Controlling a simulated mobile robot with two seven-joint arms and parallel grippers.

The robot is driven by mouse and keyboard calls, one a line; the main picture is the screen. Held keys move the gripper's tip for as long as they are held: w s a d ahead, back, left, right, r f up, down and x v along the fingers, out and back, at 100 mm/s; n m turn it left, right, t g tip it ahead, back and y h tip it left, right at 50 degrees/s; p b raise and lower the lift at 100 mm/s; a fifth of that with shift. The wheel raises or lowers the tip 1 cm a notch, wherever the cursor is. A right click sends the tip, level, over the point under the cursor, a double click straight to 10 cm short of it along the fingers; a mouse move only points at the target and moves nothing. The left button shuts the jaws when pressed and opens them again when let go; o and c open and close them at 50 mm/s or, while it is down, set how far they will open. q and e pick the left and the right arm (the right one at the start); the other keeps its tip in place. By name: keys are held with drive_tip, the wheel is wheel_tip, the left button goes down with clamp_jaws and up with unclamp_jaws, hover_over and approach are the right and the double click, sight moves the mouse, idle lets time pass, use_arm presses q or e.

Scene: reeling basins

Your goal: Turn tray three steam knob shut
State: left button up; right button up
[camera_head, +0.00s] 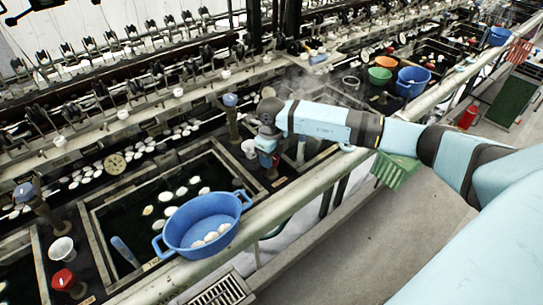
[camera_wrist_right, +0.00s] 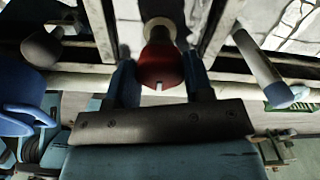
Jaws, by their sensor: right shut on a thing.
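My right arm reaches in from the right in the head view, and its gripper (camera_head: 267,158) points down beside the end of a dark basin. In the right wrist view the gripper (camera_wrist_right: 161,72) is shut on a red knob (camera_wrist_right: 161,64), which sits between the two blue fingers. A pale slot mark shows on the knob's face, and a pale round fitting (camera_wrist_right: 160,30) is behind it. In the head view the gripper hides the held knob. Another red knob (camera_head: 64,279) stands at the lower left. My left gripper is not in view.
A blue two-handled tub (camera_head: 187,237) with pale cocoons rests by the front rail (camera_head: 272,212). A white cup (camera_head: 249,149) and a blue-topped post (camera_head: 230,102) stand close to my gripper. Steam rises behind my arm. Green and blue buckets (camera_head: 412,82) stand farther back.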

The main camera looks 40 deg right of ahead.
idle(0.5)
drive_tip(key=o, duration=0.9)
wheel_tip(320, 180, up, 14)
drive_tip(key=shift+f+b, duration=0.1)
drive_tip(key=shift+b, duration=0.45)
